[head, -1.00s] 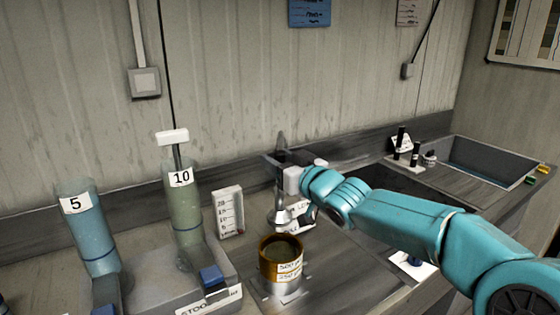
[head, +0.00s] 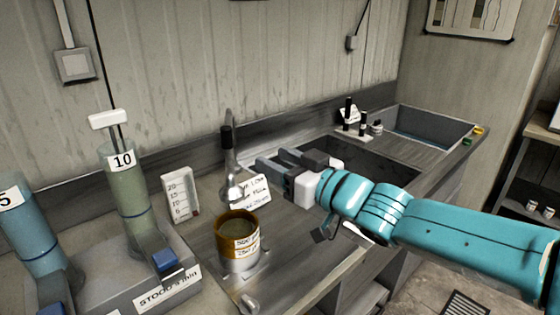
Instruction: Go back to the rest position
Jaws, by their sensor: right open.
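My right gripper (head: 270,159) comes in from the right side of the head view, its teal arm stretched over the bench. Its two dark fingers are apart and point left, with nothing visible between them. The fingertips are just right of an upright metal piece with a black top (head: 228,150), which looks like a tap or tool. It stands behind a brown-rimmed pot (head: 238,246) with white labels. My left gripper is not in view.
A tube marked 10 (head: 128,195) and a blue tube marked 5 (head: 35,230) stand in a base at left. A white scale block (head: 180,195) is beside them. A sink basin (head: 435,127) and small dark bottles (head: 363,125) are at the back right.

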